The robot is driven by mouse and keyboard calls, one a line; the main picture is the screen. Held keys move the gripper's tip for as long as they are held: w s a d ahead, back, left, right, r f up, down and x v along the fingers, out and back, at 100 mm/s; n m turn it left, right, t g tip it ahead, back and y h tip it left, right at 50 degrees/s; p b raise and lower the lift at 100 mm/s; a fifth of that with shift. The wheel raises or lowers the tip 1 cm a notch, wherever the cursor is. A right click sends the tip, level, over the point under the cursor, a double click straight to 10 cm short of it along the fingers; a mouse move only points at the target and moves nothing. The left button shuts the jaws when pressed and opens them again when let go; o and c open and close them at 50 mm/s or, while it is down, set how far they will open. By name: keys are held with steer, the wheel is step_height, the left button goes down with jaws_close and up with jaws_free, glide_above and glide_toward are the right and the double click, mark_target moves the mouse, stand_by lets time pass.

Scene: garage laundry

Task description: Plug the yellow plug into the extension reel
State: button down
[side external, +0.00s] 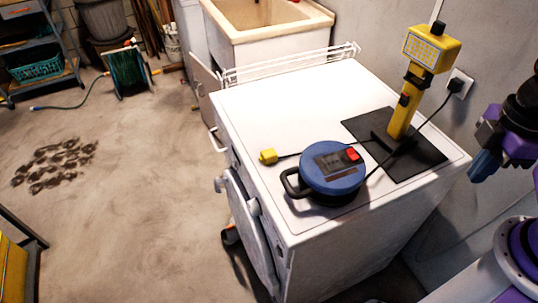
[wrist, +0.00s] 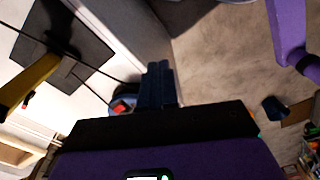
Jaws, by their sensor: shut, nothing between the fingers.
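The yellow plug (side external: 268,156) lies on the white appliance top, left of the extension reel, with a dark cable running from it to the right. The blue extension reel (side external: 335,181) lies flat near the front edge. It has a black handle at its left, a dark panel and a red switch on top. In the wrist view the reel (wrist: 120,107) is partly hidden behind my fingers, and I cannot make out the plug. My gripper (side external: 480,166) is at the far right, beyond the appliance's right edge and well away from the plug. Its blue fingers (wrist: 159,72) are shut and empty.
A yellow work lamp (side external: 405,105) stands on a black mat (side external: 422,160) right of the reel. A cable runs from the reel past it to a wall socket (side external: 461,79). A white wire rack (side external: 290,66) and a sink (side external: 268,12) lie behind. The appliance's back left top is clear.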

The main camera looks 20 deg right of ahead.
steer(key=c, duration=1.8)
jaws_free()
steer(key=o, duration=1.2)
steer(key=w+a+n, duration=0.1)
steer(key=w+a, duration=0.6)
steer(key=w, duration=0.4)
steer(key=w+a+n, duration=0.2)
steer(key=w+a, duration=0.6)
steer(key=w, duration=0.4)
steer(key=w+a+n+y, duration=0.1)
steer(key=w+a+n, duration=0.1)
steer(key=w+a, duration=0.5)
steer(key=shift+w+a+f, duration=0.15)
steer(key=shift+w+f, duration=0.1)
steer(key=shift+w, duration=2.05)
